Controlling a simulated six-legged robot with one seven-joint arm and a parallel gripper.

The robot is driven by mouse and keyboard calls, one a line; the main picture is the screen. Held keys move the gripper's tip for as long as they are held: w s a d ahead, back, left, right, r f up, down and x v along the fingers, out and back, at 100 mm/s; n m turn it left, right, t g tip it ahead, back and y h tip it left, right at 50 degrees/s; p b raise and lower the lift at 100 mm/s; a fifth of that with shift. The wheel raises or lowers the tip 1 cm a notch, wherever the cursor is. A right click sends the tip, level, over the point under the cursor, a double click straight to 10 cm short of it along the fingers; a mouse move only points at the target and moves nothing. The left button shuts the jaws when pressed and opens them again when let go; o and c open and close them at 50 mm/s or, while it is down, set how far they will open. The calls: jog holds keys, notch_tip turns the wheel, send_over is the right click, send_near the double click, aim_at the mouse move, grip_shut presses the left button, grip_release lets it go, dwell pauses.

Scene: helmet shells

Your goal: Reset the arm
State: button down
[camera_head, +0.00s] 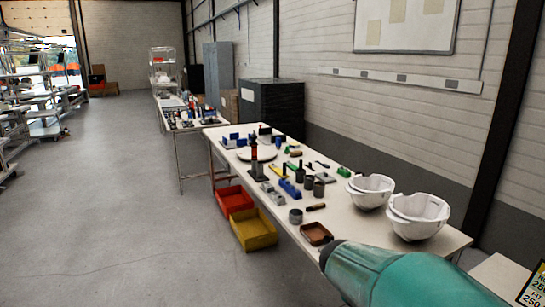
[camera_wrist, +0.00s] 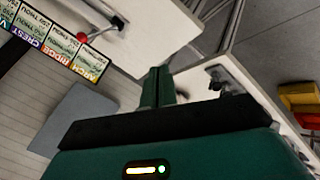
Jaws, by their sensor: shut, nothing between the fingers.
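My gripper (camera_wrist: 159,86) shows in the wrist view as two dark green fingers side by side, pressed together with nothing between them. The wrist view is strongly tilted. In the head view my teal arm comes in from the bottom right, over the near end of the long white table (camera_head: 455,240); I cannot make out the fingers there. Two white helmet shells stand at that end, one nearer (camera_head: 420,217) and one a little further back (camera_head: 371,191). Both are apart from the arm in the picture.
Tools, dark cups and blue parts crowd the table. A brown tray (camera_head: 316,233) lies near its front edge, close to my arm. Yellow (camera_head: 254,230) and red (camera_head: 234,200) bins sit below the left edge.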

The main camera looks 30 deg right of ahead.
jog(key=w+a+r+n+t+y, duration=0.1)
jog(key=a+r+n+t+y, duration=0.1)
jog(key=a, duration=0.8)
jog(key=w+a+r+n+t+y, duration=0.1)
jog(key=a+r+n+t+y, duration=0.1)
jog(key=a, duration=0.8)
jog(key=w+a+r+n+t+y, duration=0.2)
jog(key=a+n, duration=0.3)
jog(key=a, duration=0.6)
jog(key=shift+r+t+y, duration=0.25)
jog(key=shift+t+y, duration=0.55)
jog(key=shift+y, duration=0.1)
jog(key=shift+d, duration=0.15)
